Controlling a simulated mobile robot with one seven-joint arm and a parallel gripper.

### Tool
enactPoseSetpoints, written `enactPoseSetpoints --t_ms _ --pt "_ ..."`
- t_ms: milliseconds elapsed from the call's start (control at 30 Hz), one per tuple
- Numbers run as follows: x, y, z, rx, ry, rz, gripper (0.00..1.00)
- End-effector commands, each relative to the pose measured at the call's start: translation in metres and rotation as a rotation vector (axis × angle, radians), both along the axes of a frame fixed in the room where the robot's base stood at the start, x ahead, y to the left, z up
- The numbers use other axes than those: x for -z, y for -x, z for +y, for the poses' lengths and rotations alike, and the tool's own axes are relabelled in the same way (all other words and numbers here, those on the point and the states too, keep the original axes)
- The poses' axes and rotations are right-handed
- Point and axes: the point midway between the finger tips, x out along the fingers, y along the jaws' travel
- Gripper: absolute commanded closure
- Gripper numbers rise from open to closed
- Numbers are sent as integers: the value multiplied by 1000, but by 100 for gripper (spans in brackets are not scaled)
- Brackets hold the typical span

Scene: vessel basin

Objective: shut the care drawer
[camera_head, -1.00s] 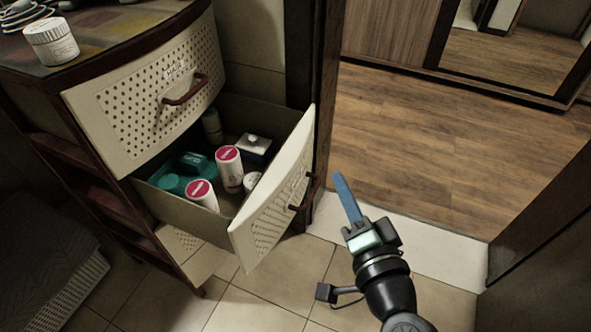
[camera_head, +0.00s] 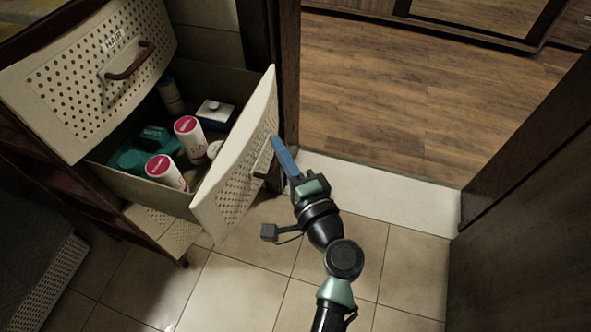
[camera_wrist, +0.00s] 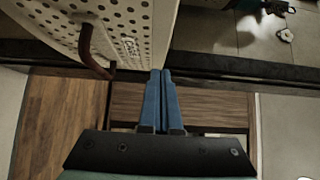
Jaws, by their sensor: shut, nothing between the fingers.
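A pale perforated drawer (camera_head: 232,185) stands pulled out below the drawer marked HAIR (camera_head: 100,75). Contact cannot be told.
The upper drawer looks shut. A lower drawer front (camera_head: 165,228) shows beneath the open one. A dark door frame (camera_head: 288,80) stands just behind the open drawer's right edge. Tiled floor (camera_head: 230,285) is clear in front, and a dark door (camera_head: 520,220) stands at the right.

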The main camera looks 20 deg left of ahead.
Motion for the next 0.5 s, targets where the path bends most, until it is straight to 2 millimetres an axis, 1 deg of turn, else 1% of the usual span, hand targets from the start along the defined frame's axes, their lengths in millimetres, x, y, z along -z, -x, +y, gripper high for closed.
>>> enactPoseSetpoints --t_ms 33,100,200,333,500 --pt "1 2 10 -6 1 2 100" --pt "1 1 19 -6 -1 2 100" --pt "1 0 26 -3 1 2 100" --pt "1 0 31 -1 1 2 100" --pt "1 0 31 -1 1 2 100"
